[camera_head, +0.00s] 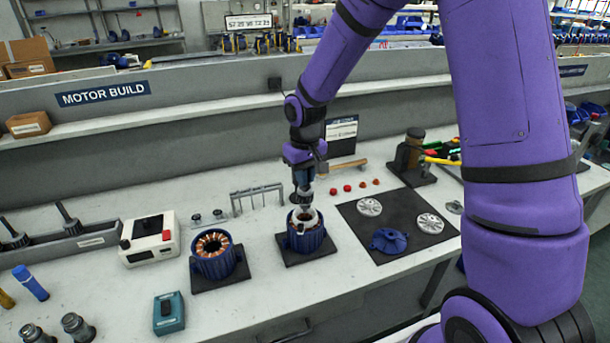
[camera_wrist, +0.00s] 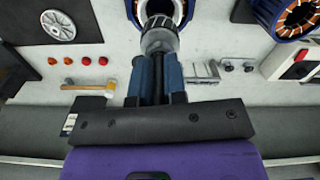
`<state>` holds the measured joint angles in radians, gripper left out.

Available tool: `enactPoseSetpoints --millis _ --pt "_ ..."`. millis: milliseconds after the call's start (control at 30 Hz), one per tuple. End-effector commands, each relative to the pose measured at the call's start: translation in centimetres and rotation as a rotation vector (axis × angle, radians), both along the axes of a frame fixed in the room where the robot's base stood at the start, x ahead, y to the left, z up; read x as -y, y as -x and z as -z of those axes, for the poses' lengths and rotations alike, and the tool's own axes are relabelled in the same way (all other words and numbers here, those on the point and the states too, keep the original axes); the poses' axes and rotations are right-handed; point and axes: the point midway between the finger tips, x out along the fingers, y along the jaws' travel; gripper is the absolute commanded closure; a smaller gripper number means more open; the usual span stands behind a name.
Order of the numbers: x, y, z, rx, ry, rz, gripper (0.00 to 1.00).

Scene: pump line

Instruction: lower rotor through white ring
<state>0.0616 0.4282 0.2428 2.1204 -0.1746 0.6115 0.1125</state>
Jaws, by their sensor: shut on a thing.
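My gripper (camera_head: 303,183) is shut on the rotor (camera_wrist: 160,38), its two blue fingertips (camera_wrist: 157,72) on either side of the shaft. The rotor has a grey ribbed end and points down over the blue motor housing (camera_head: 308,241). The white ring (camera_head: 303,221) sits at the mouth of that housing, directly below the rotor. The wrist view also shows the blue housing (camera_wrist: 187,10) beyond the rotor, cut by the frame's top edge. The rotor's lower end is close to the ring; I cannot tell how far it is inside.
A second blue housing with copper windings (camera_head: 213,258) stands to the left. A grey rack (camera_head: 257,195) is behind it. A dark mat (camera_head: 385,214) with a blue cover (camera_head: 389,241) and silver discs lies to the right. Red caps (camera_head: 347,188) and a hammer (camera_head: 349,164) lie behind.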

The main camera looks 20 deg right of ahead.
Motion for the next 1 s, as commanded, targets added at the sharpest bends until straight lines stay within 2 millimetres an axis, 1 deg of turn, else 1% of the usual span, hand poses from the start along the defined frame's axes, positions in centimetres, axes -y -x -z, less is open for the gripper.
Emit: enactPoseSetpoints --millis 467,1000 --pt "0.0 -0.04 -0.01 0.001 0.0 0.0 1.0" --pt "0.0 -0.04 0.72 0.001 0.0 0.0 1.0"
